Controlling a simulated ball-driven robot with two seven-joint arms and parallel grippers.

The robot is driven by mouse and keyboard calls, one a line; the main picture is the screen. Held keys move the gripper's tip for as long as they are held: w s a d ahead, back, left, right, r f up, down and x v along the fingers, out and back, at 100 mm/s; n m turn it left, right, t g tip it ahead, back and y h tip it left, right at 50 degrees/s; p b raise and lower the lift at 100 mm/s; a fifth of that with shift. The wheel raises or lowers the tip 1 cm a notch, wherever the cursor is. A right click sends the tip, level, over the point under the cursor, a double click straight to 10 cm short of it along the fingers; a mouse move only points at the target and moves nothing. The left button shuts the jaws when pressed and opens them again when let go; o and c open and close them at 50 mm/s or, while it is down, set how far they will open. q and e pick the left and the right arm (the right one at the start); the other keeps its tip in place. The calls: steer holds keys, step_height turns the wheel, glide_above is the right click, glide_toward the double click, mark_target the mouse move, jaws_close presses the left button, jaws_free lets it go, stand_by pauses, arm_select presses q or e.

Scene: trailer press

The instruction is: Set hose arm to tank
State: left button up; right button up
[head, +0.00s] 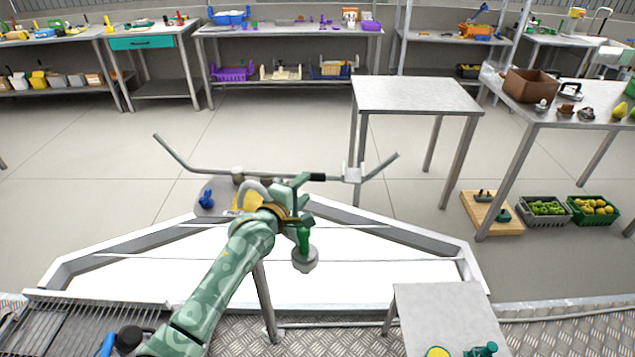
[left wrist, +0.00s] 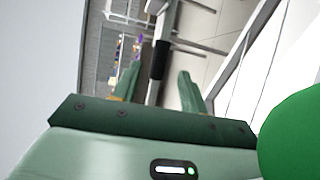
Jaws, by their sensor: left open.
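The hose arm appears to be the long bent grey bar with a black sleeve (head: 317,177) and a pale block (head: 353,173), spanning above the white trailer frame. My left gripper (head: 301,182) is at the bar, just left of the black sleeve. It is open. In the left wrist view the bar with its black sleeve (left wrist: 160,60) shows between the two green fingers (left wrist: 160,88); contact cannot be told. A green upright handle (head: 304,238) stands on a round grey base below the gripper. I cannot tell which part is the tank. My right gripper is not in view.
A yellow part (head: 240,202) and a blue part (head: 206,198) sit behind my left arm. A bare metal table (head: 415,95) stands beyond the bar. A small grey table (head: 440,310) is at the front right. Crates of fruit (head: 546,208) stand on the floor at right.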

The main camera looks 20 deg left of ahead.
mark_target(314, 179)
arm_select(q)
steer(key=b+x, duration=0.1)
steer(key=x, duration=0.3)
steer(key=b+x, duration=0.1)
steer(key=x, duration=0.1)
steer(key=shift+w+f+b, duration=0.3)
steer(key=shift+b, duration=0.05)
steer(key=shift+w+d+r, duration=0.15)
steer(key=shift+w, duration=0.25)
steer(key=shift+s, duration=0.1)
jaws_close()
